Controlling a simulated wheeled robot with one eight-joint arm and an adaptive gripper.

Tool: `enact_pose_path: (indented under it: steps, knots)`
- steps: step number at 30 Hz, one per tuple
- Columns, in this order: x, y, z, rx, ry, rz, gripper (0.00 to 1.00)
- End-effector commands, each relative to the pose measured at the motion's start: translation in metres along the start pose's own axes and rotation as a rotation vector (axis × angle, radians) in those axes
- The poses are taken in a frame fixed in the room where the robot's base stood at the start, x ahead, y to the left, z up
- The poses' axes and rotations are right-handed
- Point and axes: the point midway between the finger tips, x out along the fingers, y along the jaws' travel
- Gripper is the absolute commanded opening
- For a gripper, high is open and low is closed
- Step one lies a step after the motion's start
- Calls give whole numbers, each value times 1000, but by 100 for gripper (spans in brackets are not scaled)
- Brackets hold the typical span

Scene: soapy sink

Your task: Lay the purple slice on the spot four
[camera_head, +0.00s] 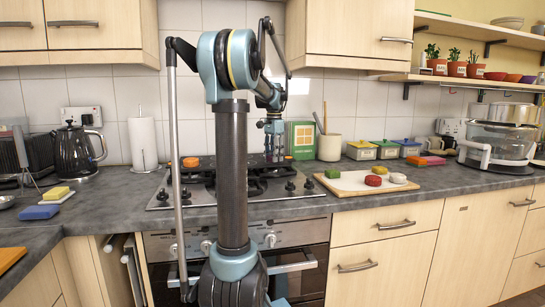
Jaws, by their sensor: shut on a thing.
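My gripper (274,152) points down over the back right of the hob, behind my arm. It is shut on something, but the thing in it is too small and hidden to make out. I cannot pick out the purple slice for certain. A dark rack (216,161) lies across the back of the hob, with an orange round piece (190,162) at its left. Part of the rack is hidden by my arm. No number four is readable, so I cannot tell which place is spot four.
A pale board (350,184) right of the hob holds green, red and white pieces. Behind stand a green-framed card (301,140), a utensil pot (330,147) and several lidded tins (362,150). A kettle (79,150) and paper roll (142,144) stand left.

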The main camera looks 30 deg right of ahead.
Motion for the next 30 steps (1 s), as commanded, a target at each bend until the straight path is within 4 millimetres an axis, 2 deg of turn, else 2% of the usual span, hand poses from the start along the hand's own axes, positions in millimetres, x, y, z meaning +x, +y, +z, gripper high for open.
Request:
enact_pose_path:
  steps: [5,6,8,21,26,30]
  knots:
    - [0,0,0,0,0,0,17]
    - [0,0,0,0,0,0,50]
    - [0,0,0,0,0,0,64]
    - [-4,0,0,0,0,0,64]
    - [-23,0,0,0,0,0,64]
    - [-48,0,0,0,0,0,64]
